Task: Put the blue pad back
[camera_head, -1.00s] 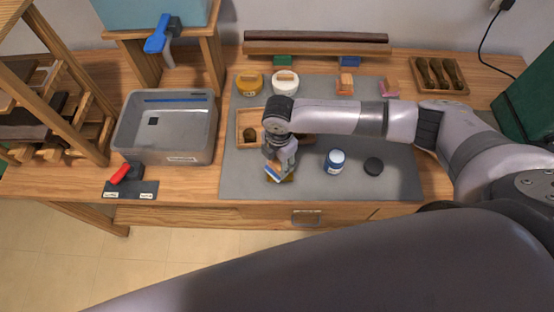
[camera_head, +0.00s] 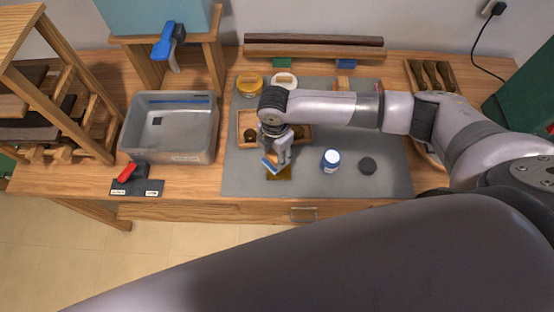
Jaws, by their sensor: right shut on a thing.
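My right gripper (camera_head: 272,160) points down over the left part of the grey mat. It is shut on a small block with a blue and pale face, which looks like the blue pad (camera_head: 267,165). A flat yellow-brown piece (camera_head: 281,174) shows on the mat just below it; whether the pad touches this piece I cannot tell. A small blue patch (camera_head: 346,64) and a green one (camera_head: 282,63) lie at the back, in front of the dark bars. My left gripper is not in view.
A wooden tray (camera_head: 244,118) lies behind the gripper, partly hidden. A grey basin (camera_head: 133,143) is at left. My forearm hides part of the mat (camera_head: 236,181).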

